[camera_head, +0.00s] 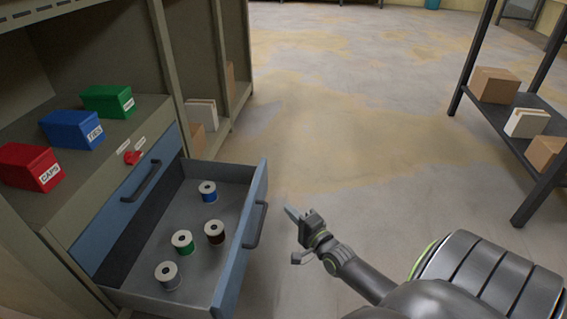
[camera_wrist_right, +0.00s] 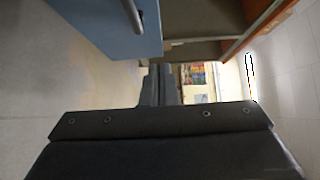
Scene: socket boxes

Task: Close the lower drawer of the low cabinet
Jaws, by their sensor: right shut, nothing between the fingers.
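The low cabinet (camera_head: 95,208) stands at the left in the head view. Its lower drawer (camera_head: 240,240) is pulled out, with a blue front and a dark bar handle (camera_head: 256,225). The drawer front (camera_wrist_right: 105,25) and part of its handle (camera_wrist_right: 133,14) also show at the top of the right wrist view. The upper drawer (camera_head: 125,195) is shut. My right gripper (camera_head: 292,213) is shut and empty, a little to the right of the handle and apart from it. Its fingers (camera_wrist_right: 160,85) point ahead in the wrist view. My left gripper is not in view.
Several wire spools (camera_head: 183,241) stand inside the open drawer. Red (camera_head: 30,166), blue (camera_head: 72,129) and green (camera_head: 108,101) boxes sit on the cabinet's shelf. A dark rack (camera_head: 520,125) with cartons stands at the right. The floor between is clear.

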